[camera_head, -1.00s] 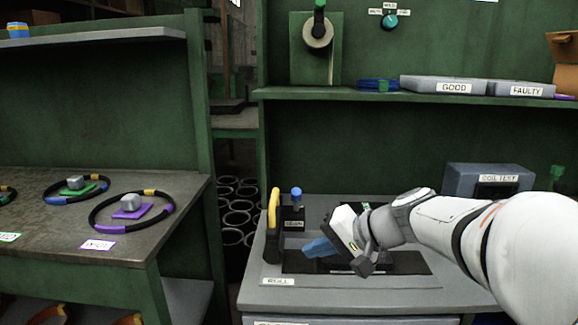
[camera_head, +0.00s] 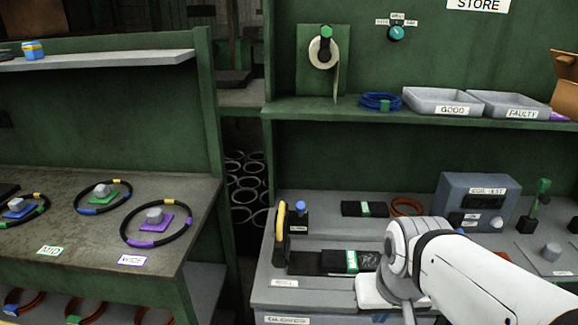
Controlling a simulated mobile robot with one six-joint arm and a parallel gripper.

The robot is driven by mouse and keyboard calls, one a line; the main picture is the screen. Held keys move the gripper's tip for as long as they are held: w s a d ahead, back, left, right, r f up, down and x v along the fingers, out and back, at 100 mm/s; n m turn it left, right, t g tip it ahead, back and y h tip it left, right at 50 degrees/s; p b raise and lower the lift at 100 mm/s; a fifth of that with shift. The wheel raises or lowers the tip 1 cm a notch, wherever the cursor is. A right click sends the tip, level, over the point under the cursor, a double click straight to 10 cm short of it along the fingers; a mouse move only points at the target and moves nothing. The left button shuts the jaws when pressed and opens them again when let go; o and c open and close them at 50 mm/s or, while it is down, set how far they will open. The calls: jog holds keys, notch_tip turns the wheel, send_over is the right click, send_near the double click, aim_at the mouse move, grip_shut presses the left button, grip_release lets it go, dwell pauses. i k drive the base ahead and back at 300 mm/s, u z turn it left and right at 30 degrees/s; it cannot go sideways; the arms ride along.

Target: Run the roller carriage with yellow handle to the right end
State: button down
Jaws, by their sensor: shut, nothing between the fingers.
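The roller carriage with the yellow handle (camera_head: 281,222) stands upright at the left end of the dark roll bed (camera_head: 304,264) on the grey bench. A black sleeve with a green band (camera_head: 351,262) lies on the bed, to the right of the carriage and apart from it. My gripper (camera_head: 388,292) is at the front right of the bed, well to the right of the handle and not touching it. Its white body shows below my arm; its fingertips are hidden. My arm covers the right end of the bed.
A blue-topped post (camera_head: 300,215) stands just behind the carriage. Another green-banded black sleeve (camera_head: 364,209) and a red-brown ring (camera_head: 407,207) lie behind the bed. A blue-grey coil test box (camera_head: 476,203) stands at the back right. Grey trays (camera_head: 443,101) sit on the shelf above.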

aim_at(290, 227)
jog(key=k, duration=1.25)
jog(key=u, duration=0.45)
jog(key=i, duration=1.65)
jog(key=z, duration=0.2)
